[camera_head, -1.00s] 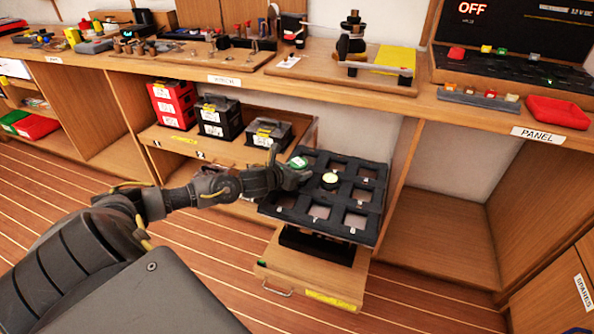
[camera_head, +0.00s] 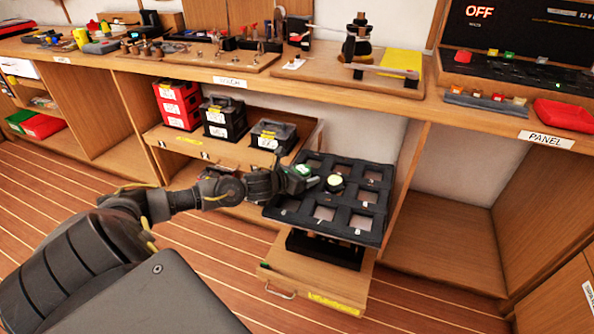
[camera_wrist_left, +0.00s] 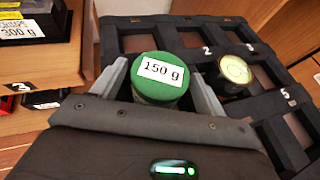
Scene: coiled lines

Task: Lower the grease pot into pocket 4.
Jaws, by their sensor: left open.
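A pot with a green lid labelled "150 g" (camera_wrist_left: 158,78) stands upright between the fingers of my left gripper (camera_wrist_left: 162,90). The fingers are open on either side of it. My right gripper is out of view.
Pocket numbers 2, 3 and 5 show on the tray (camera_wrist_left: 190,28). The tray sits above a pulled-out wooden drawer (camera_head: 310,287). Black cases (camera_head: 272,135) and red cases (camera_head: 178,104) stand on a shelf to the left. The bench (camera_head: 250,85) runs above and behind.

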